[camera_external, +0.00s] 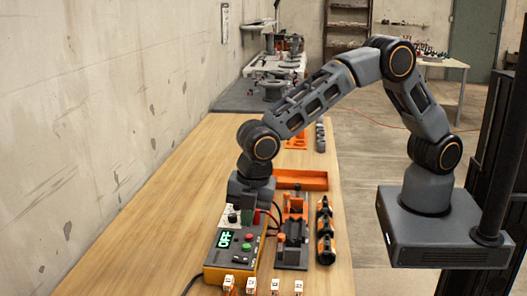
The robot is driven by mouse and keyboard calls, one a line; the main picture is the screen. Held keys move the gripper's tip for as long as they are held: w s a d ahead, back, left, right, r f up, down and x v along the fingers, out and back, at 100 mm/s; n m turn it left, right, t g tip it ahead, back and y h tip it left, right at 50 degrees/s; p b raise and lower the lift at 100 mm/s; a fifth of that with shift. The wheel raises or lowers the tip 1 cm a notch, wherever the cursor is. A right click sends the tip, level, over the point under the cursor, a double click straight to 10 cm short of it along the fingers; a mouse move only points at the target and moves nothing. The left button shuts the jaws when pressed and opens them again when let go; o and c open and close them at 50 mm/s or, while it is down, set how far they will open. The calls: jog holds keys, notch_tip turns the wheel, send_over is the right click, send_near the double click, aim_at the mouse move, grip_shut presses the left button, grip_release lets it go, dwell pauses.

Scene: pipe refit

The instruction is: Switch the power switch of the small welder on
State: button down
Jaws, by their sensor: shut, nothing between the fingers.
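The small welder (238,262) is an orange-and-grey box near the front of the wooden bench. Its lit display (224,239) reads OFF in green. Red and green buttons (247,241) sit on its top beside the display. A small white panel with a dark knob (230,216) stands at its far end. My gripper (248,206) points down at the far end of the welder, close above it. It is shut and empty. Its fingertips are hard to make out against the dark parts there, and I cannot tell whether they touch anything. I cannot single out the power switch.
A dark clamp fixture with orange parts (292,235) and an orange-black tool (325,230) lie right of the welder. An orange tray (300,180) is behind them. Several small white-orange connectors (275,286) line the front. The bench (160,215) is clear on the left, beside the wall.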

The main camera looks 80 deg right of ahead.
aim_at(235, 257)
jog(key=shift+s+r, duration=0.15)
jog(key=shift+r, duration=1)
jog(key=shift+s+r, duration=0.15)
jog(key=shift+r, duration=0.95)
jog(key=shift+w+r+b, duration=0.1)
jog(key=shift+w+b, duration=0.6)
jog(key=shift+b, duration=0.35)
jog(key=f, duration=0.4)
jog(key=w+f+p, duration=0.1)
jog(key=f, duration=0.4)
jog(key=w+f+p, duration=0.1)
jog(key=f, duration=0.3)
jog(key=shift+f, duration=0.4)
jog(key=shift+f, duration=0.1)
